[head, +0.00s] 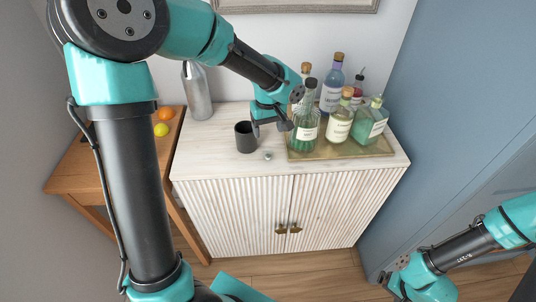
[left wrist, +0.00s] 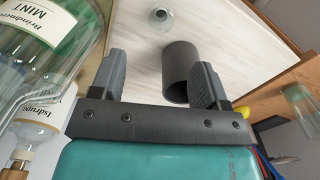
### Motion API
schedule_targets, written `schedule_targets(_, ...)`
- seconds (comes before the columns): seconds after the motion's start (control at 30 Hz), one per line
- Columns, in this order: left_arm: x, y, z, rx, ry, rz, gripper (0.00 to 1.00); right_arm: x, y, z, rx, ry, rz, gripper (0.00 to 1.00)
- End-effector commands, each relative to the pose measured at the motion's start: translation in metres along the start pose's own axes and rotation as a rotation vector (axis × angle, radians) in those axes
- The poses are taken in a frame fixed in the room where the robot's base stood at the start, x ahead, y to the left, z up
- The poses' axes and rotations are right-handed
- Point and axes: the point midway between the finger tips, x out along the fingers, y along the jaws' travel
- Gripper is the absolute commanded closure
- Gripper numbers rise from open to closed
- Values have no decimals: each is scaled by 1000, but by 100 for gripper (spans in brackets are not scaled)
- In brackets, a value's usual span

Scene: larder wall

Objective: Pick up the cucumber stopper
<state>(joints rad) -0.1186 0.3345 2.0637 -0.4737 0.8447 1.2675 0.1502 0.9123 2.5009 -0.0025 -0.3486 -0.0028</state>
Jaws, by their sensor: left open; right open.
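A small clear, rounded stopper-like piece (head: 268,155) lies on the cabinet top in front of the dark cup; it also shows in the left wrist view (left wrist: 162,17). No readable label marks any stopper as cucumber. The green mint bottle (head: 305,132) has a dark stopper (head: 311,84). A pale yellow-green bottle (head: 339,125) and a squat green bottle (head: 370,125) stand to its right, both stoppered. My left gripper (head: 270,127) is open and empty above the cabinet, between cup and mint bottle. My right gripper (head: 391,285) is low at the right, away from the cabinet, apparently empty.
The dark cup (head: 245,137) stands close to the left gripper. The bottles crowd a gold tray (head: 322,157), with a lavender bottle (head: 331,92) behind. A grey metal bottle (head: 197,95) stands back left. The cabinet's front left top is clear.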

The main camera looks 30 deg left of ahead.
Motion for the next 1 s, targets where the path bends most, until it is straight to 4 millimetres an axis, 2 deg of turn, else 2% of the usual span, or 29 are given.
schedule_targets(0.1,22,0,0,2,-3,-4,31,0,0,0,0,0,0,0)
schedule_targets(0.3,50,0,0,1,-2,-2,31,0,0,0,0,0,0,0)
schedule_targets(0.43,56,0,0,1,-1,-1,31,0,0,0,0,0,0,0)
schedule_targets(0.77,58,0,0,1,-1,-1,31,0,0,0,0,0,0,0)
schedule_targets(0.87,65,-1,0,1,-1,-1,31,0,0,0,0,0,0,0)
schedule_targets(1.0,84,-2,-2,0,-3,-3,31,0,0,0,0,0,0,0)
